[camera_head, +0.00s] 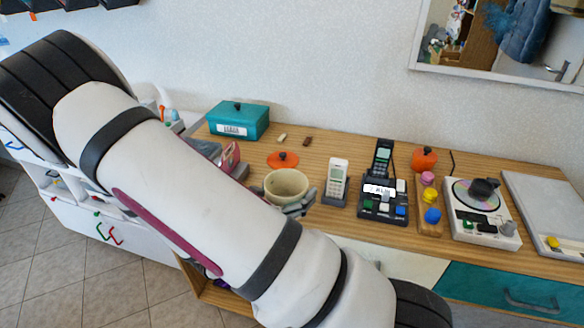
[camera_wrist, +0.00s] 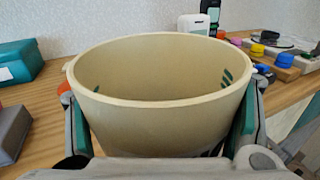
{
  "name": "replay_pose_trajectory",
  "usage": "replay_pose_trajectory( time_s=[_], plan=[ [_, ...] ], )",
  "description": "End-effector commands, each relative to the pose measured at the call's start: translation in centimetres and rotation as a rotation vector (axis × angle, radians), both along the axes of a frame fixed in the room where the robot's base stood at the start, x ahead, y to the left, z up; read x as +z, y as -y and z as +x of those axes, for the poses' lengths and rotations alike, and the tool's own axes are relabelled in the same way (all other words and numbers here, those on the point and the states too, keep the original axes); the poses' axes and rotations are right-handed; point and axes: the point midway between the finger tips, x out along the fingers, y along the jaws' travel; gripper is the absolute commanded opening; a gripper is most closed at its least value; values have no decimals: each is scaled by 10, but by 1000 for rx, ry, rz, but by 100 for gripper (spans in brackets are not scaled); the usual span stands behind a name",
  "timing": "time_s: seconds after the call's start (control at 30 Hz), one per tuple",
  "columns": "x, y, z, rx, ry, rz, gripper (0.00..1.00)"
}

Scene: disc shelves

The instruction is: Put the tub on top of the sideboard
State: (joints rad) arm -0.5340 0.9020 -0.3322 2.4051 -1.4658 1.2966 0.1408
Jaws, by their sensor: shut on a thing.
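The tub (camera_head: 286,186) is a cream, round, open container at the left part of the sideboard (camera_head: 330,225), a wooden-topped cabinet. In the wrist view the tub (camera_wrist: 160,115) is upright, with its wide rim facing me and its inside empty as far as I can see. My gripper (camera_wrist: 165,135) is shut on the tub, with one finger on each side of it. I cannot tell whether the tub's base touches the sideboard top.
A teal box (camera_head: 238,121) stands behind left. An orange lid (camera_head: 283,160) lies just behind the tub. A white phone (camera_head: 337,180) in its stand, a dark desk phone (camera_head: 383,199) and a disc player (camera_head: 481,210) stand to the right. Some wood around the tub is bare.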

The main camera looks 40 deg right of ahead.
Motion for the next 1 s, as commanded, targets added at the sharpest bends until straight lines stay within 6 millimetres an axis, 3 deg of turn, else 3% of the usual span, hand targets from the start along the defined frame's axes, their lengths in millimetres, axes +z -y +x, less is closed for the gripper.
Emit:
replay_pose_trajectory(
  time_s=[0.5, 0.87, 1.0],
  plan=[
    [-11, 30, 115, -1, 3, -1, 40],
    [-14, 37, 143, 0, 1, -1, 40],
    [-38, 36, 141, -1, -3, -2, 40]
  ],
)
